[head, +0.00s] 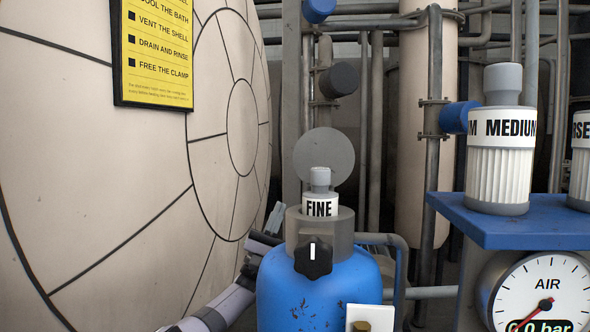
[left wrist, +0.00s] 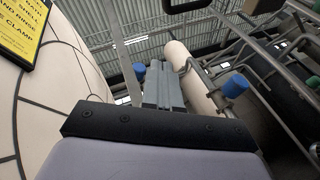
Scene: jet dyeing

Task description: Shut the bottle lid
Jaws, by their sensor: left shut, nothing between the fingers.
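The blue bottle (head: 318,290) stands at the lower middle of the head view, with a grey collar (head: 340,228) at its top. A white cartridge marked FINE (head: 319,206) sits upright in the collar. A round grey disc, which looks like the lid (head: 324,142), stands raised behind the cartridge, so the bottle mouth is open. A black knob (head: 313,257) with a white mark is on the collar's front. My left gripper (head: 274,218) is left of the collar, apart from the lid, partly hidden behind the bottle. Its fingers (left wrist: 168,88) are shut and empty in the left wrist view.
A large cream round vessel door (head: 110,180) fills the left side. A blue shelf (head: 500,222) with a MEDIUM cartridge (head: 499,165) and an air gauge (head: 541,300) stand at right. Pipes (head: 430,180) run behind the bottle. A white block (head: 369,317) is in front.

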